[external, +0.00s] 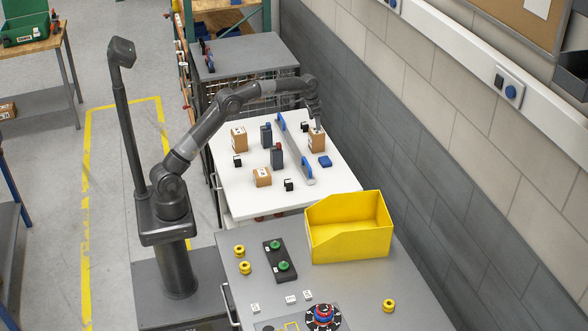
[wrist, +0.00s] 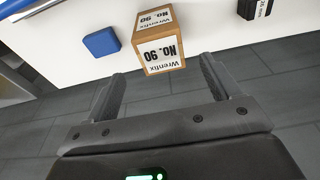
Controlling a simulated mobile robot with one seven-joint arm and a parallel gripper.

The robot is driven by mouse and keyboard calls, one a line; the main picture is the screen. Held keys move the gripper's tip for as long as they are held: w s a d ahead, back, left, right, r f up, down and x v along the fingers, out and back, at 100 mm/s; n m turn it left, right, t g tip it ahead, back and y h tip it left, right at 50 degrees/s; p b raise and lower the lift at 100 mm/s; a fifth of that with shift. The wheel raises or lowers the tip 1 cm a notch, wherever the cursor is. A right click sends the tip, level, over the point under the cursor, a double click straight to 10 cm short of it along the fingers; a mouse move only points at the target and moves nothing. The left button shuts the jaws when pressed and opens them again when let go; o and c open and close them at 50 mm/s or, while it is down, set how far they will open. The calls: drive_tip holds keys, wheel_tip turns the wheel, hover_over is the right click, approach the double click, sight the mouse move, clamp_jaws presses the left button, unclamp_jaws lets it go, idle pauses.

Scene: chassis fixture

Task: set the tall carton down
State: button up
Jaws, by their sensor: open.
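The tall carton (external: 316,143) is brown with a white label and stands on the white table (external: 335,185) near its right edge. It also shows in the wrist view (wrist: 161,52), marked "Wrenfix No. 90". My gripper (external: 317,123) is at the carton's upper end in the external view. In the wrist view its two fingers (wrist: 163,75) are spread, one toward each side of the carton, with visible gaps. Nothing is gripped. The carton's base is hard to see exactly, but it appears to rest on the table.
A blue block (external: 325,161) lies just in front of the carton. A grey bar with blue ends (external: 295,150) lies to its left, and a black cube (external: 305,127) is close by. A yellow bin (external: 350,243) is on the front bench.

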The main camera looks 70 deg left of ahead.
drive_tip(key=shift+s+r, duration=0.1)
drive_tip(key=shift+r, duration=0.4)
drive_tip(key=s+d+r+t, duration=0.1)
drive_tip(key=s+d+r, duration=0.6)
drive_tip(key=s, duration=0.4)
drive_tip(key=s+d+r+t, duration=0.1)
drive_tip(key=s+d+r, duration=0.4)
drive_tip(key=s+r, duration=0.45)
drive_tip(key=s+d+f, duration=0.2)
drive_tip(key=s+f, duration=0.1)
drive_tip(key=s, duration=0.6)
drive_tip(key=s+d+f+t, duration=0.1)
drive_tip(key=s+d+f, duration=0.1)
drive_tip(key=s, duration=0.8)
drive_tip(key=s+d+f, duration=0.2)
drive_tip(key=s+f, duration=0.2)
drive_tip(key=s, duration=0.6)
drive_tip(key=shift+d+t, duration=0.15)
drive_tip(key=shift+t, duration=0.25)
